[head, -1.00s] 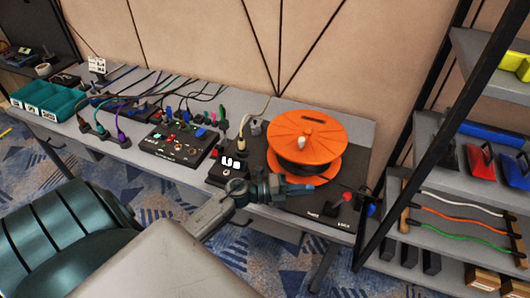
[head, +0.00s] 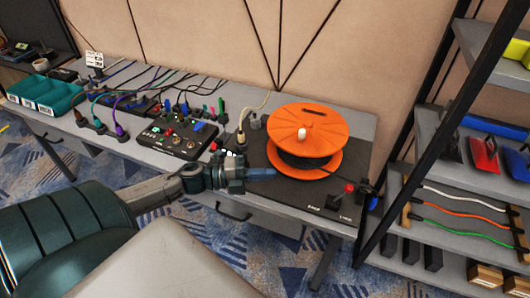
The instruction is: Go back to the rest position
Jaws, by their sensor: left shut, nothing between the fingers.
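My left gripper (head: 262,173) reaches in from the left over the front part of the table. Its blue fingers are shut and hold nothing. The fingertips point right, just left of the orange cable reel (head: 305,130); I cannot tell whether they touch the black base plate (head: 330,184). My left forearm hides part of the table's front edge. My right gripper is not in the picture.
The grey table (head: 215,97) holds a black switch box (head: 178,138), several plugs and cables, and a teal bin (head: 45,95). A red-knobbed lever (head: 348,188) stands on the base plate. A shelf rack (head: 440,215) with coloured cables stands at the right.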

